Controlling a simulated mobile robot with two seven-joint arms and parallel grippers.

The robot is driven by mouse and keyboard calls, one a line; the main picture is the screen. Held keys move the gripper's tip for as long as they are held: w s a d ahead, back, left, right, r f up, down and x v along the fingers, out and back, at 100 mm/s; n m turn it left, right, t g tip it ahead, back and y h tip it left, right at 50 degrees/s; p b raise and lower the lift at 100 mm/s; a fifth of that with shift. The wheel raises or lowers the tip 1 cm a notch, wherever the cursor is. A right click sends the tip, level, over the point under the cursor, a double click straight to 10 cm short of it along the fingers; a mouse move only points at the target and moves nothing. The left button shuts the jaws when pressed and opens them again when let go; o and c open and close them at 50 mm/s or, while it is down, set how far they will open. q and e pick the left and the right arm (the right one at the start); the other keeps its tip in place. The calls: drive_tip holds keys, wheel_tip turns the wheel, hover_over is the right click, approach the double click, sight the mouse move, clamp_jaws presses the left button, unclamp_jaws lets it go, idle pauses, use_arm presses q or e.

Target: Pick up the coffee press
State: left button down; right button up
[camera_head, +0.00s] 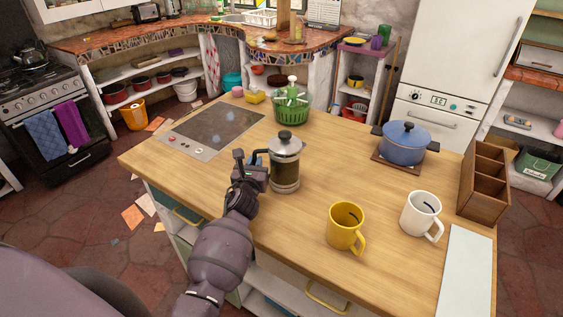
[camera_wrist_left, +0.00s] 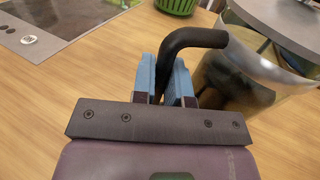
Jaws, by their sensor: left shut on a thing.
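The coffee press (camera_head: 285,165) is a glass cylinder with a metal lid and dark contents. It stands upright on the wooden counter, and I cannot tell whether its base is still touching the wood. My left gripper (camera_head: 254,166) is at its left side, shut on its black handle. In the left wrist view the blue finger pads of the gripper (camera_wrist_left: 168,80) are on either side of the black handle (camera_wrist_left: 193,39), with the press body (camera_wrist_left: 250,75) to the right. My right gripper is not in view.
A yellow mug (camera_head: 345,227) and a white mug (camera_head: 420,214) stand to the right. A blue pot (camera_head: 404,148), a wooden organizer (camera_head: 484,183), a green basket (camera_head: 291,108) and a cooktop (camera_head: 222,127) are also on the counter (camera_head: 330,180). The wood between press and pot is clear.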

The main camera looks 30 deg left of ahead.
use_arm(q)
drive_tip(key=shift+w+r, duration=0.1)
drive_tip(key=shift+r, duration=0.05)
idle(0.3)
drive_tip(key=shift+r, duration=0.1)
drive_tip(key=shift+r, duration=0.2)
wheel_tip(320, 180, up, 19)
drive_tip(key=p, duration=0.2)
drive_tip(key=shift+r+p, duration=0.2)
drive_tip(key=shift+p, duration=0.2)
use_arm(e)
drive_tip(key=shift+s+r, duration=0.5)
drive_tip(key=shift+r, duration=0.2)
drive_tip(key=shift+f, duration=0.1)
